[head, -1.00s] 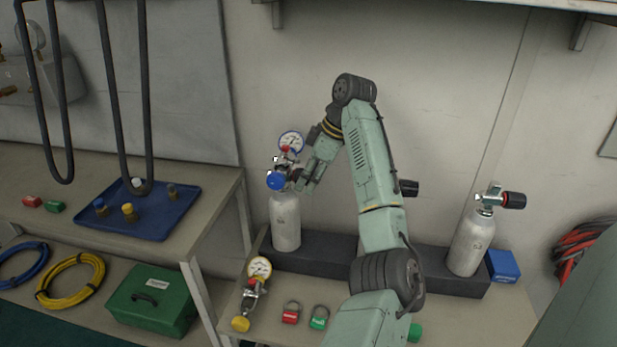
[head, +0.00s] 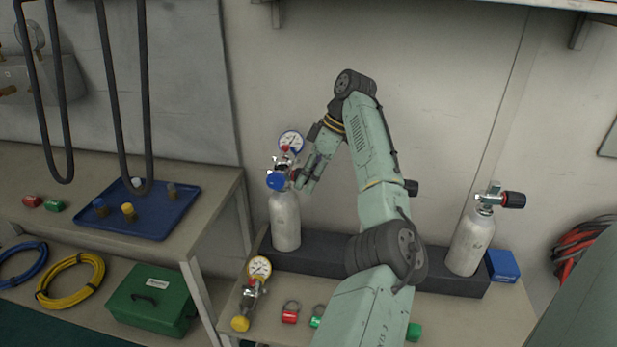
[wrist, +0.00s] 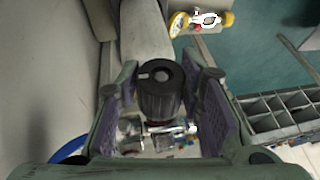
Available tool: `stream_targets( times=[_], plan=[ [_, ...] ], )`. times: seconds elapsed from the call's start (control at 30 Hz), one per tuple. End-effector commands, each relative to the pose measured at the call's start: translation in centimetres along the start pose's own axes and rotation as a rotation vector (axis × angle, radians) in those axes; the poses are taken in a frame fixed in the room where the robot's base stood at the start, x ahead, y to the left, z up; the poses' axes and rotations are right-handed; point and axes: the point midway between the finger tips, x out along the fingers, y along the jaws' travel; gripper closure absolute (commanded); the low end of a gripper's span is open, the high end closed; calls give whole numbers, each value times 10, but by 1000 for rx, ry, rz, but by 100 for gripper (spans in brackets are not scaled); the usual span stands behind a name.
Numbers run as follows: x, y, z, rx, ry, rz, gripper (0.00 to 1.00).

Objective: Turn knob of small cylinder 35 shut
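A small pale cylinder (head: 286,222) stands upright at the left end of the dark rack in the head view; its marking is too small to read. Its valve carries a regulator with a white gauge (head: 291,141) and a blue cap (head: 277,181). My gripper (head: 305,178) is at the right side of this valve. In the wrist view, the black ribbed valve knob (wrist: 160,96) lies between the two purple finger pads of my gripper (wrist: 161,98). The fingers look open, with narrow gaps beside the knob. The cylinder's body (wrist: 145,32) shows above it.
A second cylinder (head: 470,242) with a black knob stands at the rack's right end, beside a blue box (head: 503,265). A loose yellow-knobbed regulator (head: 258,270) and red (head: 290,312) and green tags lie on the bench in front. A blue tray (head: 160,223) is on the left bench.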

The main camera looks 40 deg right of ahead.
Motion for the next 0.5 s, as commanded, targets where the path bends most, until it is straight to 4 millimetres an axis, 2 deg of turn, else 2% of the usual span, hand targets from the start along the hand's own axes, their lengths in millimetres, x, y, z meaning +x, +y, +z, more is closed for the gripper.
stream_targets(
  times=[0.27, 0.5],
  plan=[
    [0, 0, 0, -1, 0, 1, 46],
    [0, 0, 0, -1, 0, 1, 46]
  ],
)
